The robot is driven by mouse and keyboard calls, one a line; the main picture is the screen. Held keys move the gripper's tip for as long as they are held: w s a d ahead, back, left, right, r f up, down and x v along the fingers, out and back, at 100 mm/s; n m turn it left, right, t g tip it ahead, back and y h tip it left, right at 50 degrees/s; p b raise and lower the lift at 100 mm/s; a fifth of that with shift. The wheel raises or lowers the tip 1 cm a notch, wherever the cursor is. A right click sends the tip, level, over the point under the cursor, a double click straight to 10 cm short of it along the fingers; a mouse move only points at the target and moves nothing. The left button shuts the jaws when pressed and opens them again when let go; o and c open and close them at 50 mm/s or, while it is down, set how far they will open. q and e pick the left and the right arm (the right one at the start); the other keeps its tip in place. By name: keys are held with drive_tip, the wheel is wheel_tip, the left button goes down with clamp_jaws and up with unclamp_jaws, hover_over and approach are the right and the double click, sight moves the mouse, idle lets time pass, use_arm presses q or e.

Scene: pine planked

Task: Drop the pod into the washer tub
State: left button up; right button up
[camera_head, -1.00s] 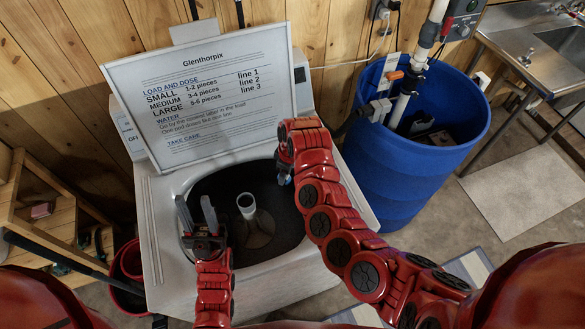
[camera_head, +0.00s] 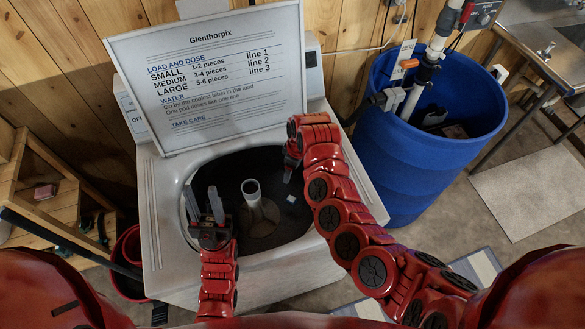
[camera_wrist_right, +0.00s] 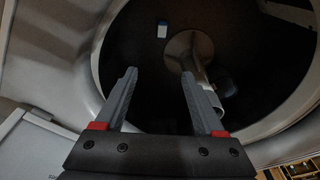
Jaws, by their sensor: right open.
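The pod (camera_head: 291,198) is a small white and blue piece inside the dark washer tub (camera_head: 240,168), towards its right side in the head view. In the right wrist view the pod (camera_wrist_right: 163,29) lies apart from my fingers, beyond their tips. My right gripper (camera_wrist_right: 159,72) is open and empty over the tub. In the head view the right arm hides much of that gripper. My left gripper (camera_head: 203,204) is open and empty, over the left part of the tub. A pale post (camera_head: 251,190) stands in the middle of the tub.
The raised washer lid (camera_head: 215,75) carries a printed load and dose chart. A blue barrel (camera_head: 415,150) with pipes stands to the right of the washer. A wooden shelf (camera_head: 45,215) and a red bucket (camera_head: 125,255) stand at the left.

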wheel_tip(320, 180, up, 17)
drive_tip(key=s+d+p, duration=0.1)
drive_tip(key=d+p, duration=0.1)
drive_tip(key=p, duration=0.5)
drive_tip(key=shift+s+d+p, duration=0.15)
drive_tip(key=shift+p, duration=0.25)
